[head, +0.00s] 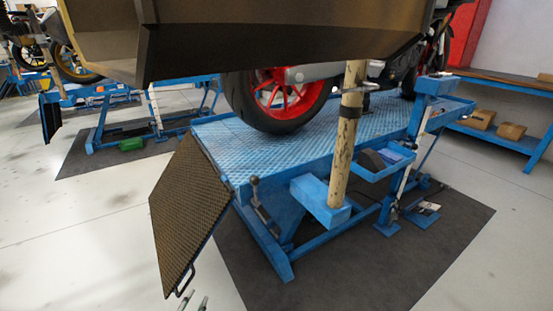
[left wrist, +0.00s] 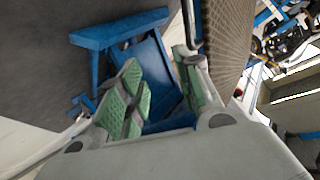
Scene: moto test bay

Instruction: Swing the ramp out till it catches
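The ramp (head: 187,212) is a dark, textured plate at the left end of the blue lift table (head: 225,155). It slopes steeply down, with a small dark handle (head: 184,281) at its lower edge. The tips of my left gripper (head: 196,304) show at the bottom edge, just below and beside the handle. In the left wrist view my left gripper (left wrist: 156,78) is open, its green-padded fingers apart. The ramp (left wrist: 226,38) shows there beyond the right finger. I see nothing gripped; contact with the handle cannot be told. My right gripper is not in view.
A motorcycle with a red-rimmed wheel (head: 277,100) stands on the lift. A wooden post (head: 347,130) rises at its near side. A dark mat (head: 345,265) lies below. Another blue lift (head: 130,125) is at the left. Floor left of the ramp is clear.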

